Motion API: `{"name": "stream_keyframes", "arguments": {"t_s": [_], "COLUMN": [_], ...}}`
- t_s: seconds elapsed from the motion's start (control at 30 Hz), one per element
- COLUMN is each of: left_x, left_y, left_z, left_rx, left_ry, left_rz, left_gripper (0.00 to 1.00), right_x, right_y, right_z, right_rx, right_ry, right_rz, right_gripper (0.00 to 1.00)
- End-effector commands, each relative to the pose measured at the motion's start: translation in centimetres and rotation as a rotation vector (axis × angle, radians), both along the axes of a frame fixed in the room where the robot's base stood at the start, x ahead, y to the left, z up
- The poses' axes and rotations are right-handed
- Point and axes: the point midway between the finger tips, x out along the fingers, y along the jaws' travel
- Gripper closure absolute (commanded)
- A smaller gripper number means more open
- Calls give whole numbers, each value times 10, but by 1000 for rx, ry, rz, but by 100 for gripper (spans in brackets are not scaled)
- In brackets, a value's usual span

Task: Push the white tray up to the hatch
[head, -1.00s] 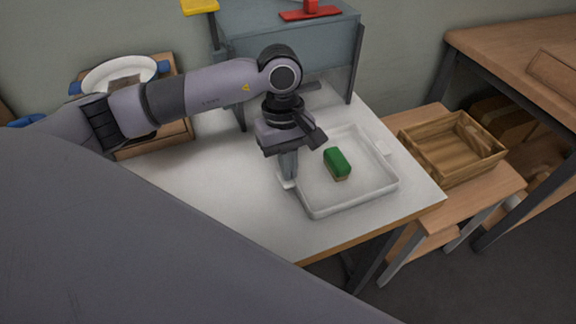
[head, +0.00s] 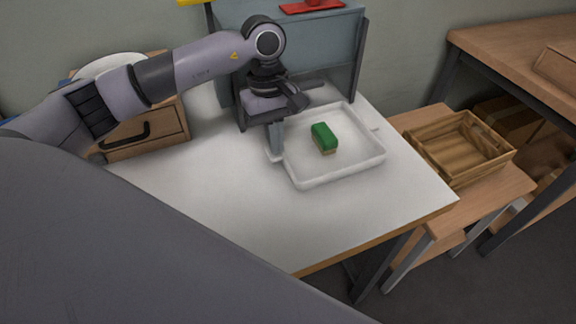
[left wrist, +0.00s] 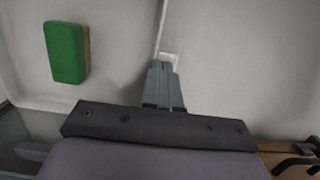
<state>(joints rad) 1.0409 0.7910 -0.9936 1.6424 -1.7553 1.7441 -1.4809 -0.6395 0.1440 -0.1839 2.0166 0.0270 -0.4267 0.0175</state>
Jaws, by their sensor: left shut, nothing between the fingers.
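The white tray (head: 338,178) lies flat on the white-topped table. A green block with a tan underside (head: 324,138), like a sponge, sits inside it; the block also shows in the left wrist view (left wrist: 66,52). My left gripper (head: 277,155) is shut and points down at the tray's left wall, by a small white tab there. In the left wrist view the closed fingertips (left wrist: 164,68) are right at the wall and tab; I cannot tell whether they touch. The hatch seems to belong to the grey-blue housing (head: 325,45) behind the tray. My right gripper is out of view.
A wooden drawer box (head: 146,135) with a white dish (head: 108,64) on top stands at the left. A wooden crate (head: 462,147) sits on a lower bench at the right. The table (head: 260,225) is clear in front of the tray.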

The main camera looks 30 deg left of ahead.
Motion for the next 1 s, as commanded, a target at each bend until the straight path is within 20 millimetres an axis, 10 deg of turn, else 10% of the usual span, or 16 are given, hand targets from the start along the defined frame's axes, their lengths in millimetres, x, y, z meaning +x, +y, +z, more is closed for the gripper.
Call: {"name": "stream_keyframes", "arguments": {"t_s": [0.7,1.0], "left_x": [-2,4], "left_y": [3,9], "left_z": [9,55], "left_rx": [11,12], "left_ry": [13,8], "left_rz": [6,8], "left_gripper": [100,100], "right_x": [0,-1], "right_y": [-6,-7], "right_z": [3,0], "right_rx": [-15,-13], "right_ry": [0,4], "right_rz": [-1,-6], "right_gripper": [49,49]}}
